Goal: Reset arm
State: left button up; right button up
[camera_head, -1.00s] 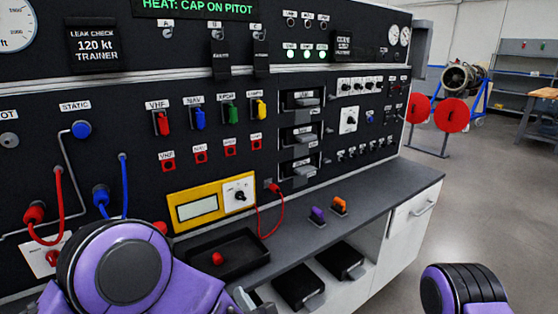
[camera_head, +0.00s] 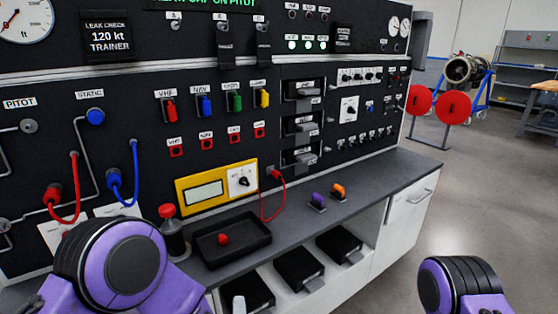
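My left arm, purple and black, comes in at the lower left in front of the bench, and its gripper is not visible. My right arm shows only as a purple and black joint at the lower right edge, and its gripper is out of view too. The black trainer panel (camera_head: 70,130) stands upright behind the bench (camera_head: 375,185). Neither arm visibly touches the panel. A small black tray (camera_head: 250,242) on the bench holds a red knob-like piece (camera_head: 223,239).
A yellow-framed meter (camera_head: 204,191) sits on the panel with a red cable (camera_head: 264,210). Purple (camera_head: 317,201) and orange (camera_head: 339,190) pieces stand on the bench. A red-topped dark item (camera_head: 168,211) stands beside the tray. Black boxes (camera_head: 300,269) fill the lower shelf. Open floor lies right.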

pick_arm(q)
jog(key=s+a+f+m+g+h, duration=0.1)
jog(key=s+a+f+m+g, duration=0.35)
jog(key=a+f+m, duration=0.35)
jog(key=s+a+f+m+g+y, duration=0.1)
jog(key=s+a+f+g, duration=0.2)
jog(key=s, duration=0.8)
jog(key=s+a+f+m+g, duration=0.2)
jog(key=s+a+f+g, duration=0.1)
jog(key=s+a+f, duration=0.4)
jog(key=s+a, duration=0.2)
jog(key=s, duration=0.2)
jog(key=shift+s+a+f+g+y, duration=0.15)
jog(key=shift+a+f+g+y, duration=0.1)
jog(key=shift+g+y, duration=0.15)
jog(key=shift+c, duration=0.3)
